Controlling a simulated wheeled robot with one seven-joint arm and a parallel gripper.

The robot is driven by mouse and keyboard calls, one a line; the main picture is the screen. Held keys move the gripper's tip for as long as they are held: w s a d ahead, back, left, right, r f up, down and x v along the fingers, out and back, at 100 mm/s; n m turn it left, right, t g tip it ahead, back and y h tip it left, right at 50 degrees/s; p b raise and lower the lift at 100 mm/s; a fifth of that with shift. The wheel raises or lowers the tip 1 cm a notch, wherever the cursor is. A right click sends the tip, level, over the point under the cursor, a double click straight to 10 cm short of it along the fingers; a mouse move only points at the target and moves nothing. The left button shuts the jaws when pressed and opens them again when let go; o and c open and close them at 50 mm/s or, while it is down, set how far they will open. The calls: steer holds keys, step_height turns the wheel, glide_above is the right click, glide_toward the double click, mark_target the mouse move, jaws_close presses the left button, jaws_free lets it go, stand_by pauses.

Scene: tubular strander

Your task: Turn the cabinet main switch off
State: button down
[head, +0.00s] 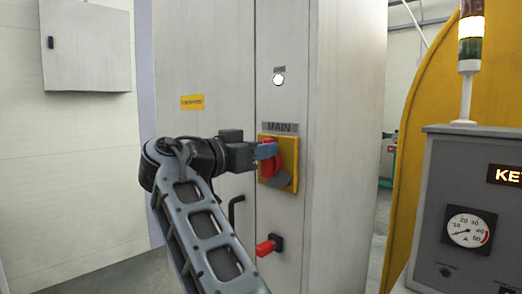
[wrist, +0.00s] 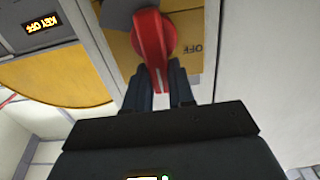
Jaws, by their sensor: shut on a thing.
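The cabinet main switch is a red rotary handle (head: 268,168) on a yellow plate (head: 290,152), under a "MAIN" label (head: 280,127) on the grey cabinet. In the wrist view the red handle (wrist: 151,28) has its white-marked end between my fingers. An "OFF" marking (wrist: 190,48) shows upside down on the plate, to the right of the handle; the mark is not pointing straight at it. My gripper (head: 267,152) is shut on the handle, and it also shows in the wrist view (wrist: 160,78). Part of the handle is hidden behind my fingers in the head view.
A red-ended knob (head: 266,247) sticks out below the switch, and a dark door handle (head: 235,208) is left of it. A round white lamp (head: 278,80) is above. A grey panel with a gauge (head: 468,232) and a yellow guard (head: 420,120) stand at the right.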

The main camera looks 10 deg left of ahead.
steer(key=shift+a+n, duration=0.1)
steer(key=shift+n, duration=0.2)
steer(key=shift+w+a+f+n+p, duration=0.35)
steer(key=shift+a+f+n+p, duration=0.15)
steer(key=shift+n, duration=2.35)
steer(key=shift+w+a+f+n+p, duration=0.35)
steer(key=shift+f+n+p, duration=0.3)
steer(key=shift+n, duration=2.25)
steer(key=shift+w+a+f+n+p, duration=0.35)
steer(key=shift+a+f+n+p, duration=0.15)
steer(key=shift+n, duration=2.35)
steer(key=shift+f, duration=0.15)
steer(key=c, duration=1)
jaws_free()
steer(key=shift+o, duration=0.2)
steer(key=b+v, duration=0.2)
steer(key=v, duration=0.5)
steer(key=shift+s+a, duration=0.2)
steer(key=shift+s, duration=0.1)
